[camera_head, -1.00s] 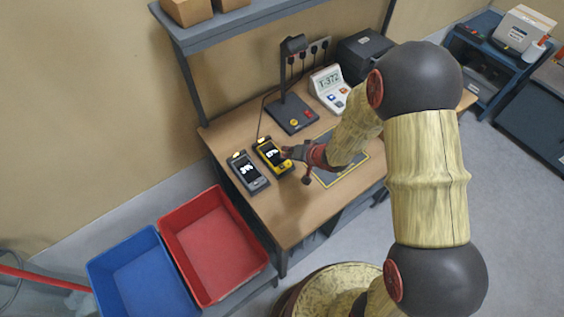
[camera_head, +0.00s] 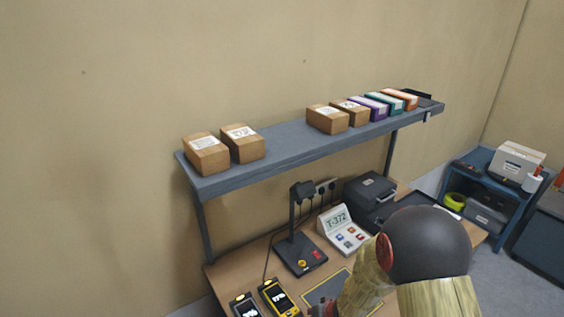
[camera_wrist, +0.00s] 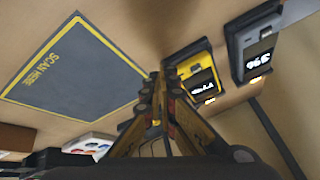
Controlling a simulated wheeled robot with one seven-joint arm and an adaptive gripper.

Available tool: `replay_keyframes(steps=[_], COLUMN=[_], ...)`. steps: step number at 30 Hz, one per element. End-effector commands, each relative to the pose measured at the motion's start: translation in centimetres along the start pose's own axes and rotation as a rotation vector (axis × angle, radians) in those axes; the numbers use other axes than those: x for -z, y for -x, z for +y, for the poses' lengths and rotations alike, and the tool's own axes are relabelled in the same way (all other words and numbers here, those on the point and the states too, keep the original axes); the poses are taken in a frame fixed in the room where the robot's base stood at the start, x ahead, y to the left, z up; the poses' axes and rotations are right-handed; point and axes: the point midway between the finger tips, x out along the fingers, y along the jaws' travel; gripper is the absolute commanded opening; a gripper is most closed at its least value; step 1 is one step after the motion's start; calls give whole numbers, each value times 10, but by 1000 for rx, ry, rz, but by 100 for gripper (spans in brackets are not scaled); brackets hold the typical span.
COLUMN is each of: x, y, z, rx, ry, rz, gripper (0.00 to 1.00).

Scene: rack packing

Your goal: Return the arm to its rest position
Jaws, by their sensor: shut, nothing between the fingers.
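My gripper (camera_head: 322,309) is at the bottom edge of the head view, low over the bench and only partly visible. In the wrist view my gripper (camera_wrist: 160,78) has its fingers together with nothing between them. A yellow handheld device (camera_head: 278,298) lies on the bench just left of it; it also shows in the wrist view (camera_wrist: 195,70), near the fingertips and apparently apart from them. A grey handheld device (camera_head: 245,308) lies beside the yellow one. My arm is bent over the right part of the bench.
The bench (camera_head: 235,268) carries a black lamp-like stand (camera_head: 300,252), a T-372 display unit (camera_head: 343,230) and a scan mat (camera_wrist: 70,75). A shelf (camera_head: 285,143) with boxes overhangs the bench's back. A blue cart (camera_head: 470,165) stands at the right.

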Motion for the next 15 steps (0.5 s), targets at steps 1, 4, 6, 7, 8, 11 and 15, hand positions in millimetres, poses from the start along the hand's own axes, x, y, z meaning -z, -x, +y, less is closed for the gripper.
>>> replay_keyframes(steps=[1,4,6,7,8,11,15], x=[-9,-22,-29,-32,-35,-48,-68], y=[9,38,64,77,91,138,196], z=[15,42,56,61,65,70,63], rx=[-62,-177,-244,-269,-291,-336,-342], ry=[25,70,90,96,99,98,79], rz=[-43,-125,-180,-205,-227,-293,-347], gripper=[0,0,0,0,0,0,0])
